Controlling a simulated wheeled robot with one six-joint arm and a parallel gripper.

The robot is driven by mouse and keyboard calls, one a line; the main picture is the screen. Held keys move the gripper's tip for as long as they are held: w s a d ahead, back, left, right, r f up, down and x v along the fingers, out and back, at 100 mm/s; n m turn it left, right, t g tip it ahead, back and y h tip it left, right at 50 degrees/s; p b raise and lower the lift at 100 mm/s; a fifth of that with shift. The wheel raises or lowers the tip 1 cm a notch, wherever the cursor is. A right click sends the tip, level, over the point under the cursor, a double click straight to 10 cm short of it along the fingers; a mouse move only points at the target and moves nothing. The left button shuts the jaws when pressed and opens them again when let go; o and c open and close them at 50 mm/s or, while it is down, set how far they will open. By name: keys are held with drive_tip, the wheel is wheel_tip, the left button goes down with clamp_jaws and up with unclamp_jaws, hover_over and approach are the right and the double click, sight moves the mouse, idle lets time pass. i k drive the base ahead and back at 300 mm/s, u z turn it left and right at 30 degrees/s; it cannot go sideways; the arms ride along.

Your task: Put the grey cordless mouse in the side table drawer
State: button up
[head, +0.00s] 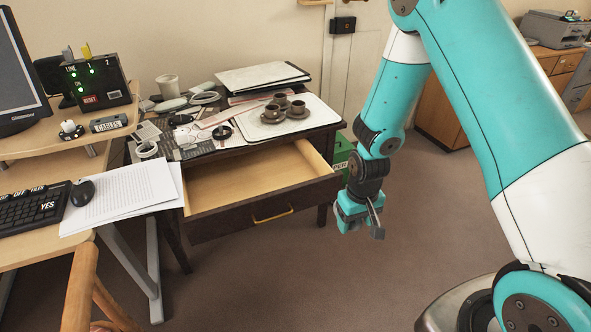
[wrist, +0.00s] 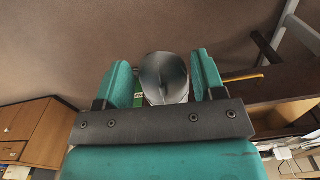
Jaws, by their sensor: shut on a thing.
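My gripper (head: 361,216) hangs to the right of the open drawer, clear of it and above the floor. In the wrist view my gripper (wrist: 165,85) is shut on a smooth grey rounded thing, the grey mouse (wrist: 164,77), held between its two teal fingers. In the head view only a small grey part of the mouse (head: 376,221) shows past the fingers. The side table's drawer (head: 250,180) is pulled out, and its visible wooden inside is empty. The brass drawer handle (head: 272,214) also shows in the wrist view (wrist: 243,77).
The side table top holds a white tray (head: 322,114) with brown cups, a stack of folders (head: 262,76) and loose clutter. A desk at left bears a keyboard (head: 35,207), papers (head: 130,196) and a black mouse (head: 82,193). A green box (head: 341,153) stands behind my gripper.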

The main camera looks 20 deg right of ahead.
sight(216, 203)
drive_tip(key=z, duration=0.45)
drive_tip(key=i, duration=0.9)
drive_tip(key=u, duration=1.75)
